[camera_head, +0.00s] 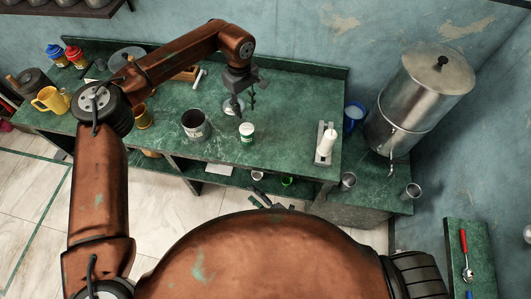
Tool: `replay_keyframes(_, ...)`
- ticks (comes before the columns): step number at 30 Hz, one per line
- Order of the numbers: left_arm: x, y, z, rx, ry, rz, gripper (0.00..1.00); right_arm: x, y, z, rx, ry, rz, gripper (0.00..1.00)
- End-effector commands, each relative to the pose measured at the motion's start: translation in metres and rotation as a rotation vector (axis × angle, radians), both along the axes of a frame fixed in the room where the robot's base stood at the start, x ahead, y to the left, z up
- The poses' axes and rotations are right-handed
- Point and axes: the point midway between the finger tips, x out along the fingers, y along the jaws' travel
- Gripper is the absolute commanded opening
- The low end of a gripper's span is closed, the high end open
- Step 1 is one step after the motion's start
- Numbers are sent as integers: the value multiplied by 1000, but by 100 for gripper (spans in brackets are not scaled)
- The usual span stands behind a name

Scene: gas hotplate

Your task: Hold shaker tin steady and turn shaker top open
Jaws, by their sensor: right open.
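My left gripper (240,98) points down over the back half of the green counter. A small round silvery thing (232,107) shows at its left finger; I cannot tell whether the fingers grip it or what it is. A small white container with a green band (247,132) stands upright just in front of the gripper, apart from it. A wider grey metal tin (195,125), dark inside, stands to the left. I cannot tell which of these is the shaker. My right gripper (268,203) is open and low, at the counter's front, mostly hidden behind my brown body.
The green counter (295,95) has free room right of the gripper. A white dispenser (326,143) stands at its right end. Bottles and a yellow mug (50,100) stand left.

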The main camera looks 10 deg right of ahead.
Motion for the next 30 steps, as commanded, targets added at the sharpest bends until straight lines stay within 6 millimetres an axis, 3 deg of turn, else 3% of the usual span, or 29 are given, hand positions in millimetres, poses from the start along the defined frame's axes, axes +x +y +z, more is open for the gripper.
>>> replay_keyframes(3,0,0,0,0,0,0,29,2,36,60,-24,-211,80,59)
replay_keyframes(8,0,0,0,0,0,0,29,-1,71,144,-112,-541,146,59)
replay_keyframes(10,0,0,0,0,0,0,29,3,75,184,-219,-719,147,59)
replay_keyframes(13,0,0,0,0,0,0,29,19,60,217,-442,-909,115,59)
replay_keyframes(17,0,0,0,0,0,0,29,43,29,237,-757,-1065,65,59)
replay_keyframes(22,0,0,0,0,0,0,29,67,-23,235,-1127,-1129,23,59)
replay_keyframes(27,0,0,0,0,0,0,29,78,-57,228,-1328,-1128,12,59)
replay_keyframes(30,0,0,0,0,0,0,29,83,-62,227,-1368,-1127,11,59)
